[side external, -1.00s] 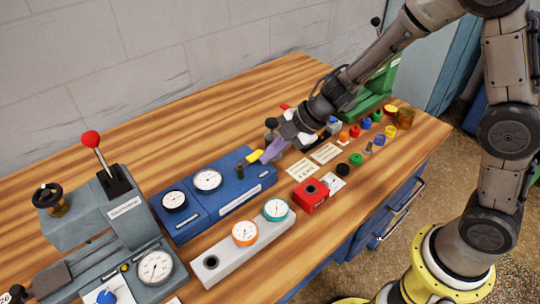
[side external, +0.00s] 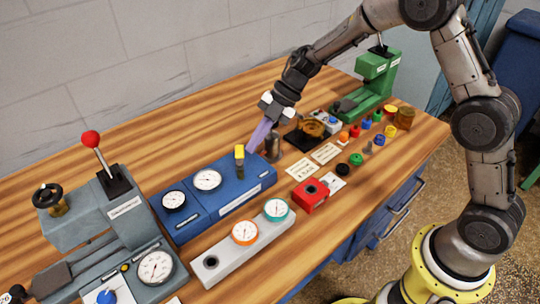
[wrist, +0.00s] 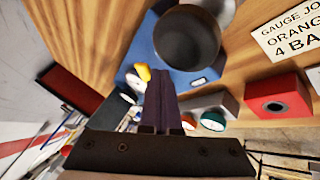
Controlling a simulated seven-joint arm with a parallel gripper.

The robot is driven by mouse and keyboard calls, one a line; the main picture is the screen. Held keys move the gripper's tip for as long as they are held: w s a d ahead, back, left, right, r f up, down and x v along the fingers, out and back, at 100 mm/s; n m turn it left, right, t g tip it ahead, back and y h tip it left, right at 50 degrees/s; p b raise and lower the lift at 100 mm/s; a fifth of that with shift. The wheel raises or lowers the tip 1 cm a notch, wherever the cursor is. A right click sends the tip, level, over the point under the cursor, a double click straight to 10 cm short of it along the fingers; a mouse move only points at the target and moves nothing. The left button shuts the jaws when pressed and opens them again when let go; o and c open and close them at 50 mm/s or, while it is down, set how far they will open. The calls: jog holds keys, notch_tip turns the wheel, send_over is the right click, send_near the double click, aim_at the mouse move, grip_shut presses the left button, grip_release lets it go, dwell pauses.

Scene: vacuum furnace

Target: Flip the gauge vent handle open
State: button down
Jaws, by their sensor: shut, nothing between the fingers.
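The gauge vent handle (side external: 239,153) has a yellow end and stands up on its dark post at the right end of the blue gauge block (side external: 222,205). In the wrist view the yellow handle (wrist: 143,72) shows just left of my fingertips. My gripper (side external: 252,144) has purple fingers, is shut and empty, and points down close to the right of the handle. In the wrist view my gripper (wrist: 160,74) hides part of the blue block; I cannot tell whether it touches the handle.
A grey cylinder (side external: 273,148) stands close to my fingers on the right; it looks large in the wrist view (wrist: 187,38). A grey bar with orange and teal gauges (side external: 224,258) and a red block (side external: 309,198) lie in front. The wood behind the blue block is clear.

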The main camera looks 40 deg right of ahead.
jog(key=shift+w+a, duration=0.3)
jog(key=shift+w, duration=0.2)
jog(key=shift+w+a, duration=0.3)
jog(key=shift+w, duration=0.2)
jog(key=shift+w+a, duration=0.75)
jog(key=shift+a, duration=0.15)
jog(key=shift+w+a, duration=0.1)
jog(key=shift+a, duration=0.15)
jog(key=d, duration=0.4)
jog(key=shift+d, duration=0.2)
jog(key=w+d+r, duration=0.3)
jog(key=d+r, duration=0.1)
jog(key=r, duration=0.4)
jog(key=shift+w+d, duration=0.4)
